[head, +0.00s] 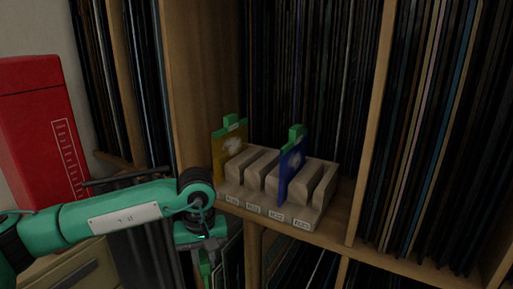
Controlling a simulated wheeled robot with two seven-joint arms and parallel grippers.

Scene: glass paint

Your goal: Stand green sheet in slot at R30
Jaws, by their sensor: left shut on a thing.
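My left gripper (203,252) points down in front of the shelf, below and left of the wooden slotted rack (262,207). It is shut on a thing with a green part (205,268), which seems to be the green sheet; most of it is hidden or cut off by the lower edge. A yellow sheet (220,160) with a green tab stands upright at the rack's left end. A blue sheet (291,170) with a green tab stands right of the rack's middle. Gaps between the rack's blocks look empty. The front labels are too small to read. My right gripper is not in view.
Dark upright records or sleeves (320,85) fill the shelf behind the rack. A wooden divider (372,120) stands right of it, and another (190,90) left. A red box (45,130) stands at far left. More sleeves lie below the shelf edge.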

